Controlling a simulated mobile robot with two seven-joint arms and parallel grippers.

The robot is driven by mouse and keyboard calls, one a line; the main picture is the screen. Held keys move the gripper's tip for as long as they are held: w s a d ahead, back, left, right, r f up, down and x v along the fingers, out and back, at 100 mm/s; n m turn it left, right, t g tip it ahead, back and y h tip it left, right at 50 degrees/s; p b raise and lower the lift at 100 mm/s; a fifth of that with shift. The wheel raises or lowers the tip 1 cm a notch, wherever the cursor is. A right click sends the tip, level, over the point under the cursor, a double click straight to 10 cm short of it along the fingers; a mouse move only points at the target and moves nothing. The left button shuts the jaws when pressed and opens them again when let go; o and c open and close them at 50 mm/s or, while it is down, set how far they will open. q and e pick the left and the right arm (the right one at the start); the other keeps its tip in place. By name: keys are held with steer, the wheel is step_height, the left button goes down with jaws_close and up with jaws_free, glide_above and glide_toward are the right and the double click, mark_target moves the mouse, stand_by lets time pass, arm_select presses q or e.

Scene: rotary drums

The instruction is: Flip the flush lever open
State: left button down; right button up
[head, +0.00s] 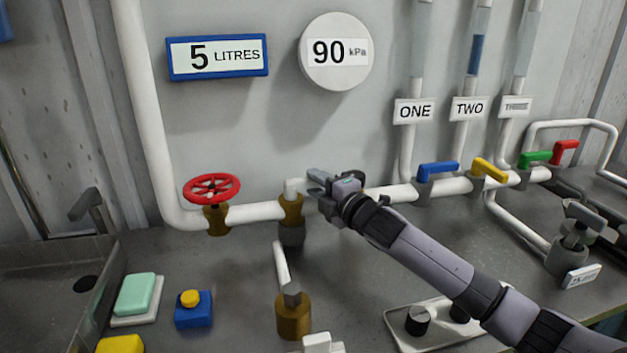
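No lever in the head view carries a readable flush label. A brass valve with a white top (291,190) sits on the white pipe in the middle. My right gripper (318,188) is just right of that top, its tips close to it; I cannot tell whether they touch or how far the fingers are apart. Blue (438,170), yellow (489,169) and green (535,157) levers stand on the pipe to the right, and a red lever (565,151) is at its far right end. My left gripper is not in view.
A red handwheel (211,188) stands left of the brass valve. A second brass fitting (293,315) stands in front. A blue box with a yellow button (192,308), a green block (139,293) and a plate with black knobs (397,320) lie on the counter. A sink (115,265) is at left.

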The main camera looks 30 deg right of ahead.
steer(key=shift+w+a, duration=0.1)
steer(key=shift+w, duration=0.65)
jaws_close()
